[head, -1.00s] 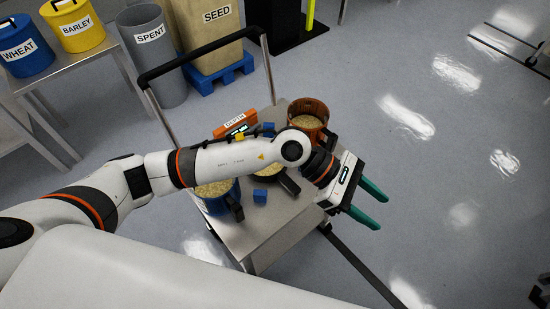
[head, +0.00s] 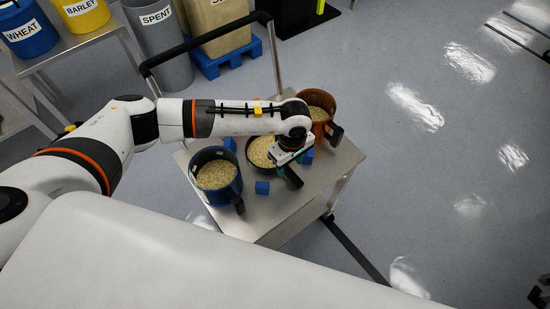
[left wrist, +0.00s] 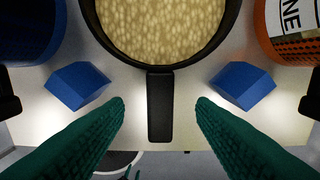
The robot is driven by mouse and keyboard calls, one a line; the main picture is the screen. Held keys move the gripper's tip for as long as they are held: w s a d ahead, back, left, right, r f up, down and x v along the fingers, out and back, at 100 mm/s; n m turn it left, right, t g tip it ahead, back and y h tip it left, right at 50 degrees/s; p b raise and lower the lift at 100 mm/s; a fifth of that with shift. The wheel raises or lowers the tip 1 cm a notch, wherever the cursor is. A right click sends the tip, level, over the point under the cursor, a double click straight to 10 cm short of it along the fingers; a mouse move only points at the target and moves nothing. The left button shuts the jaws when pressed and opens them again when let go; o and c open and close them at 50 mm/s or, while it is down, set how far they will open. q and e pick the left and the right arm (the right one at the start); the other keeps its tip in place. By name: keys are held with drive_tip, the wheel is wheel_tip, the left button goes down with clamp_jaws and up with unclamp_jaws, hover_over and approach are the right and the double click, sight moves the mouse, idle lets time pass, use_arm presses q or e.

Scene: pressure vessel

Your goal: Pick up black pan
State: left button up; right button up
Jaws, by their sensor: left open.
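The black pan (head: 259,152) is full of pale grain and sits on the metal cart between a blue pot and an orange pot. My left gripper (head: 290,172) is above the pan's handle side and hides part of it in the head view. In the left wrist view the black pan (left wrist: 228,40) is at the top, its handle (left wrist: 160,105) pointing down between the two green fingers (left wrist: 160,112). The fingers are open, one on each side of the handle, with a gap on both sides. My right gripper is not in view.
A blue pot (head: 218,195) of grain stands left of the pan, an orange pot (head: 322,104) right of it. Blue blocks (head: 262,188) (left wrist: 77,85) (left wrist: 243,84) flank the handle. The cart (head: 285,213) has free top near its front edge and a black push bar (head: 205,45).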

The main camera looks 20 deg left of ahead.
use_arm(q)
wheel_tip(320, 180, down, 5)
drive_tip(key=shift+f, duration=0.1)
drive_tip(key=shift+c, duration=0.5)
clamp_jaws()
wheel_tip(320, 180, up, 10)
drive_tip(key=shift+r, duration=0.1)
wheel_tip(320, 180, up, 8)
drive_tip(key=p, duration=0.2)
hover_over(289, 172)
drive_tip(key=s+a+r+m+p, duration=0.2)
drive_tip(key=s+a+r+m, duration=0.6)
drive_tip(key=m, duration=0.3)
drive_tip(key=shift+s+a+r, duration=0.35)
drive_tip(key=shift+a+r, duration=0.15)
drive_tip(key=shift+r, duration=0.2)
